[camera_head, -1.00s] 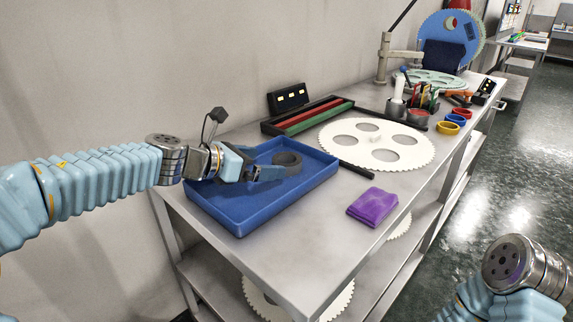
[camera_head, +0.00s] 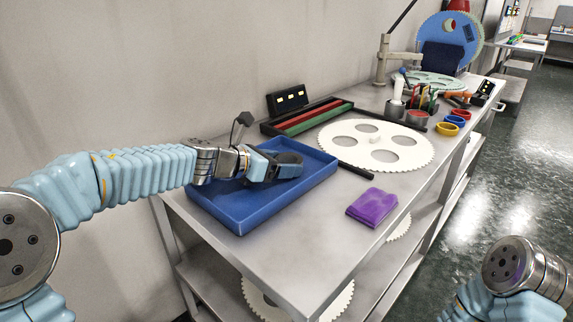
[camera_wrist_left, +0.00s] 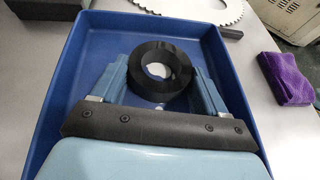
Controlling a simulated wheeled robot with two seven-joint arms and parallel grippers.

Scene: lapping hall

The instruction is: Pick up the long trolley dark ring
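The dark ring (camera_wrist_left: 160,96) lies flat in the blue tray (camera_wrist_left: 52,75) on the trolley top. In the head view the left gripper (camera_head: 286,168) reaches into the tray (camera_head: 240,222) and partly covers the ring (camera_head: 288,158). Of my right arm only a wrist part shows at the lower right; its gripper is out of view.
A purple cloth (camera_head: 372,206) lies right of the tray. A white toothed disc (camera_head: 376,147) with holes, a dark bar (camera_head: 355,170) and a rack of coloured strips (camera_head: 306,117) lie behind it. Small bowls (camera_head: 447,128) stand farther back. The trolley's near right corner is bare.

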